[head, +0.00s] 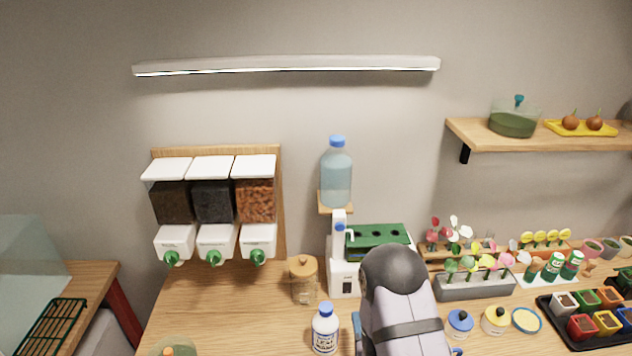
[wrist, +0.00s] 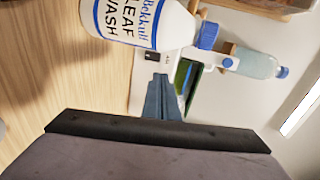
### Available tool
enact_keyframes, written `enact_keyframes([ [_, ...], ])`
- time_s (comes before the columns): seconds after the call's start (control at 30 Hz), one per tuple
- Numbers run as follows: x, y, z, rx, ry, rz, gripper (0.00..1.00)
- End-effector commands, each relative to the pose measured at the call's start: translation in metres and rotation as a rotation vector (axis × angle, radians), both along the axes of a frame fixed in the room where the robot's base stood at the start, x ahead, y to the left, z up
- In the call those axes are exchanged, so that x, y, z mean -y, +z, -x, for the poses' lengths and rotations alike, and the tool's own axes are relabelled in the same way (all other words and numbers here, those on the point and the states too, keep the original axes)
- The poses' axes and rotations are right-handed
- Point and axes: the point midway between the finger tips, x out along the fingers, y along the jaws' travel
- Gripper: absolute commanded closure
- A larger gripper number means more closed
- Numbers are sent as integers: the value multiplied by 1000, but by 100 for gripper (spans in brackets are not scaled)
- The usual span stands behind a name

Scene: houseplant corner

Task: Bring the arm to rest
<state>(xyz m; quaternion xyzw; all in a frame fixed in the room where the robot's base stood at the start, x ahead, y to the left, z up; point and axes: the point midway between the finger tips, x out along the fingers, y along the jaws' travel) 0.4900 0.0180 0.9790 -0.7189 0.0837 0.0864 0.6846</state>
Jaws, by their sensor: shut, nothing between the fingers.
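My gripper (wrist: 163,80) shows in the wrist view as blue-grey fingers, closed together with nothing between them. In the head view my grey arm rises from the bottom, right of centre, and hides the fingers. A white leaf wash bottle (head: 325,332) with a blue cap stands on the wooden table just left of my arm. The same bottle (wrist: 135,18) shows close to the camera in the wrist view, apart from the fingers. The white water dispenser (wrist: 195,57) with its clear bottle (wrist: 250,63) lies beyond the fingertips.
Wall-mounted dispensers (head: 213,210) hang at the left, with a corked jar (head: 303,278) near them. Small lidded pots (head: 460,323), a grey flower planter (head: 475,283) and a black tray of coloured pots (head: 548,309) crowd the right. The left table front (head: 240,315) is mostly clear.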

Motion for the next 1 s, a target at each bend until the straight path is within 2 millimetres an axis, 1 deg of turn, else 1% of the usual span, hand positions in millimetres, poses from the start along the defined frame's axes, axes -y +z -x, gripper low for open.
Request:
enact_keyframes([
  [0.13, 1, -5, -6, -92, 26, 100, 100],
  [0.27, 2, -12, -7, -219, 81, 232, 100],
  [0.37, 3, -16, -3, -326, 145, 341, 100],
  [0.47, 3, -18, 7, -433, 225, 445, 100],
  [0.57, 4, -18, 20, -535, 317, 544, 100],
  [0.77, 6, -10, 59, -721, 544, 726, 100],
  [0.87, 8, -1, 85, -804, 674, 806, 100],
  [1.0, 11, 14, 124, -905, 869, 897, 100],
])
